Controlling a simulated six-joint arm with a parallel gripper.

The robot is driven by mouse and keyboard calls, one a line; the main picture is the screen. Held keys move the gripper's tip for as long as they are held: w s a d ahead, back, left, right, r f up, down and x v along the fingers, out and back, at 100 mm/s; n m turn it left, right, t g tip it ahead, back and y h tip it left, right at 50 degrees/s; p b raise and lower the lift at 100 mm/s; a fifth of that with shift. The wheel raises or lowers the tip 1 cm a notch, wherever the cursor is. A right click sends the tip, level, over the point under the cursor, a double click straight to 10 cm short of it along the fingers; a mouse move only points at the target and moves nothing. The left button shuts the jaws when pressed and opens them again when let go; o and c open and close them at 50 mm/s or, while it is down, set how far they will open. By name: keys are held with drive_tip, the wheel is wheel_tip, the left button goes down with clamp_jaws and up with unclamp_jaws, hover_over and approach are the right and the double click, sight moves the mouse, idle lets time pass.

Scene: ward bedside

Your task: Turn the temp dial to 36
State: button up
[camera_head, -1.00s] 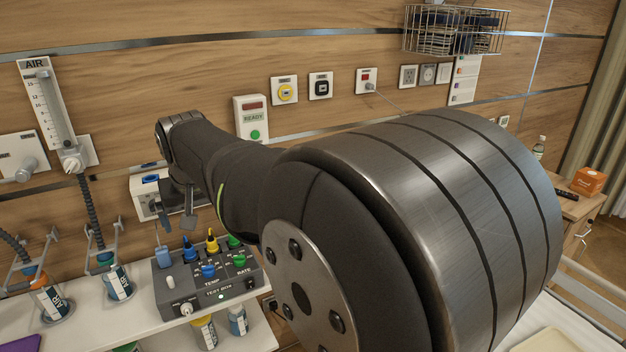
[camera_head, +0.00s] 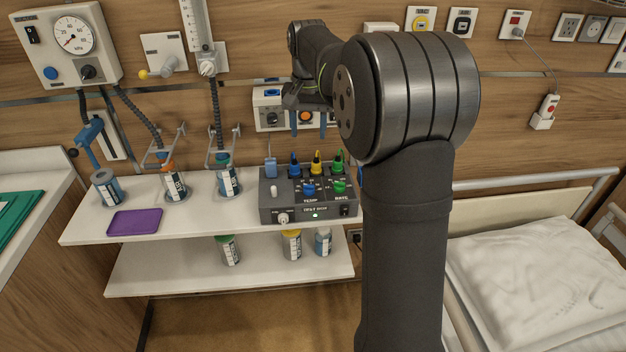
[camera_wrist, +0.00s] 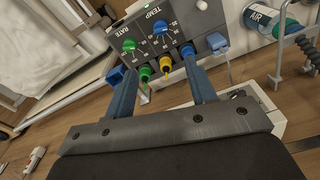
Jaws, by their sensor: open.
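The grey test box (camera_head: 268,214) stands at the right end of the upper white shelf. Its blue TEMP dial (camera_head: 309,190) is on the top panel, left of the green RATE dial (camera_head: 339,187). In the wrist view the TEMP dial (camera_wrist: 160,27) shows near the top, with a printed scale around it; I cannot read its setting for sure. My gripper (camera_head: 309,132) is open and empty, above and behind the box. In the wrist view its two blue fingers (camera_wrist: 160,80) are spread wide, apart from the dial.
Blue, yellow (camera_head: 317,164) and green plugs stand upright along the box's back edge, close to my fingers. A white switch (camera_head: 274,190) is at the panel's left. A bed is at the right.

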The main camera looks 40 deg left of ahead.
sight(309, 186)
drive_tip(key=f, duration=1.8)
drive_tip(key=shift+w+a, duration=0.25)
drive_tip(key=shift+a, duration=0.05)
drive_tip(key=c, duration=1)
